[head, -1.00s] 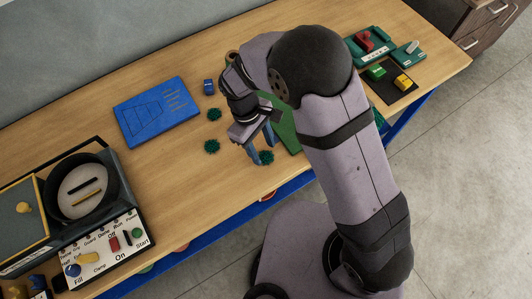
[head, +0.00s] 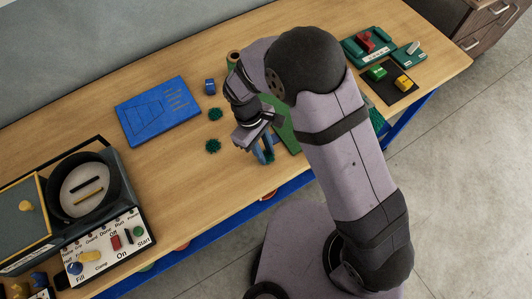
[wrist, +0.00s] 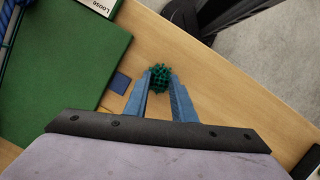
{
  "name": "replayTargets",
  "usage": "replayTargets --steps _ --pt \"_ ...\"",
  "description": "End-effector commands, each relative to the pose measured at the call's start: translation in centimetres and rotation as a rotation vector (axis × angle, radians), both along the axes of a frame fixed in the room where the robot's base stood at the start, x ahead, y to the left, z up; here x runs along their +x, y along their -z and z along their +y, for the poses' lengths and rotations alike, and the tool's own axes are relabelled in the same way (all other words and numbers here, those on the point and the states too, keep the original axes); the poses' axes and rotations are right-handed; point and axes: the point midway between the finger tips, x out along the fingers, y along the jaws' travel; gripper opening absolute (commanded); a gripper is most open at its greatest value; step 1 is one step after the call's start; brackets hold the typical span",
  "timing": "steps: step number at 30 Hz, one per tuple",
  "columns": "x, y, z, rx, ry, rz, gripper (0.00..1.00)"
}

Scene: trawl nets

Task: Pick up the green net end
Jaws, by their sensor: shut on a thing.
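My gripper (head: 264,156) is low over the front part of the table, with its blue fingers pointing down. In the wrist view my gripper (wrist: 160,82) is shut on a dark green, spiky net end (wrist: 160,79), which sits between the fingertips. In the head view the fingers mostly hide this net end. Two other green net ends lie on the table to the left, an upper one (head: 215,114) and a lower one (head: 213,146). I cannot tell whether the held net end is clear of the table.
A green board (wrist: 62,66) lies beside the gripper. A blue board (head: 158,110) and a small blue roll (head: 210,86) lie further left. A control panel (head: 112,244) stands at front left. A dark tray (head: 389,83) with green and yellow blocks is at right. The table's front edge is close.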

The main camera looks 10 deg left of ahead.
Motion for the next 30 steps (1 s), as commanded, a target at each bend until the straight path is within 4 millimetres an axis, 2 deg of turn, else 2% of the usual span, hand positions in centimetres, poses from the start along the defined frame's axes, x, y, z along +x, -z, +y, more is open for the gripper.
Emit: replayTargets --steps 8,21,25,30 --pt "0.1 -1.3 0.1 0.003 0.000 -0.004 0.03" --pt "0.1 -7.9 0.1 0.004 0.001 -0.003 0.03" --pt "0.1 -9.2 0.1 0.002 0.001 -0.002 0.03" --pt "0.0 -10.0 0.0 0.001 0.000 0.000 0.02"
